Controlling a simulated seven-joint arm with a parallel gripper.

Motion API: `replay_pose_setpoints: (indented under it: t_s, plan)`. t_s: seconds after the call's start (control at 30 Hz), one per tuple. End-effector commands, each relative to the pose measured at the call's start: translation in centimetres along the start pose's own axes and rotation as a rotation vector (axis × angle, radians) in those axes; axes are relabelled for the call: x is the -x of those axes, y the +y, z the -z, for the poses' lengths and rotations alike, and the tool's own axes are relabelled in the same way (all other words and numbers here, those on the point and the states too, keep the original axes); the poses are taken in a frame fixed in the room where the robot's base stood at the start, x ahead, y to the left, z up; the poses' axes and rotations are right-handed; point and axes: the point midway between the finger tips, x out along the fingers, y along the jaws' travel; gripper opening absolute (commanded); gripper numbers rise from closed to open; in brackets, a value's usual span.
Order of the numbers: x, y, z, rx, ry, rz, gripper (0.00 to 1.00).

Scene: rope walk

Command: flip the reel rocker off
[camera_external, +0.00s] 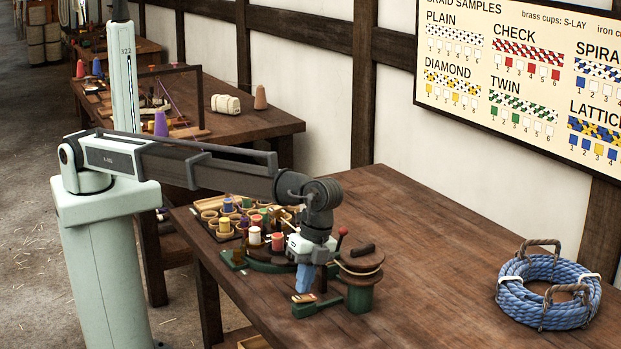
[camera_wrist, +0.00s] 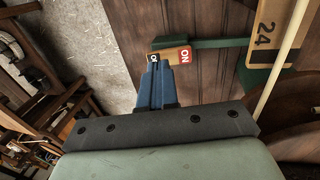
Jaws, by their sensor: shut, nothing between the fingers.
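The reel rocker (camera_external: 304,298) is a small switch on a green base at the front edge of the table, below my gripper (camera_external: 304,288). In the wrist view the rocker (camera_wrist: 184,54) shows a red end marked ON at right and a dark end with partly hidden lettering at left. My blue fingers (camera_wrist: 157,68) are shut and empty, with their tips over or against the dark end; I cannot tell whether they touch. Which end is pressed down is unclear.
A red-knobbed lever (camera_external: 341,236) rises behind the reel. Several coloured bobbins (camera_external: 255,236) stand in cups left of my wrist. A blue rope coil (camera_external: 548,300) lies far right. The table (camera_external: 440,260) between reel and coil is clear.

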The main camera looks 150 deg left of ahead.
Motion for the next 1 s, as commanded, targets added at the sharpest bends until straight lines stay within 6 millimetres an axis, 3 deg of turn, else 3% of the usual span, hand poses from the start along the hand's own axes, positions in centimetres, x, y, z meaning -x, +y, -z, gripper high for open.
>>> replay_pose_setpoints:
  t_s: [0.2,1.0]
  plan:
    - [-1.2,0.0,0.0,0.0,-0.001,0.0,0.0]
    - [-2.2,0.4,0.0,0.0,-0.001,0.105,0.0]
